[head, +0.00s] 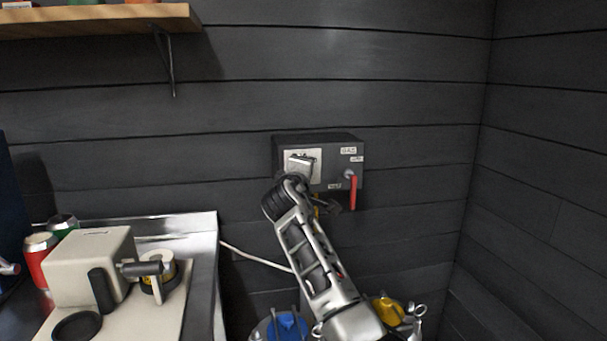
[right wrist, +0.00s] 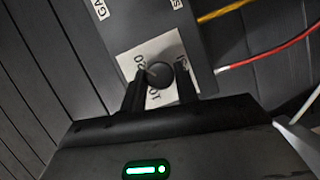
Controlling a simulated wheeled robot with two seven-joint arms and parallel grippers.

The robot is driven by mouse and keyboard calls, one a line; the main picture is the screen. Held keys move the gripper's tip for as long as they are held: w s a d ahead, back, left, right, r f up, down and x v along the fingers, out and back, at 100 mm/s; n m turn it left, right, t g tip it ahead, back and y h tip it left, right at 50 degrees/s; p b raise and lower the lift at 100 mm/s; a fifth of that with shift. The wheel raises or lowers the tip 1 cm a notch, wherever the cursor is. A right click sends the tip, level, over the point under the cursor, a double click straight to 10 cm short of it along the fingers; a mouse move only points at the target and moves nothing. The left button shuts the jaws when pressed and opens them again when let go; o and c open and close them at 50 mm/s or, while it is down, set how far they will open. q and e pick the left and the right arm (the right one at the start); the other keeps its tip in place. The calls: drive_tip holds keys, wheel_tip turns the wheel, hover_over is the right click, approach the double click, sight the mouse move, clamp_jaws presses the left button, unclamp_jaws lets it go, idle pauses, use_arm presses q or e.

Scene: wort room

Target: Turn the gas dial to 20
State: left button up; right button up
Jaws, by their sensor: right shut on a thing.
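The grey gas box (head: 318,145) is fixed to the dark plank wall in the head view, with a GAS label at its upper right. Its dark round dial (right wrist: 161,73) sits on a white plate (right wrist: 148,52) with printed numbers, partly covered by my fingers. A pale pointer line on the dial aims towards the upper-left number, which looks like 20; the exact reading is hard to tell. My right gripper (right wrist: 160,88) has one finger on each side of the dial and is shut on it.
A red lever (head: 353,191) hangs at the box's right side. Below stand a blue-topped item (head: 287,327) and a yellow-topped one (head: 387,310). A cream machine (head: 88,265) and cans occupy the counter at left. A wooden shelf (head: 95,20) is above.

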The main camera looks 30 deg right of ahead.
drive_tip(key=o, duration=1)
drive_tip(key=shift+c, duration=0.2)
drive_tip(key=shift+s, duration=0.1)
drive_tip(key=b+v, duration=0.1)
drive_tip(key=v, duration=1.5)
drive_tip(key=shift+d, duration=0.1)
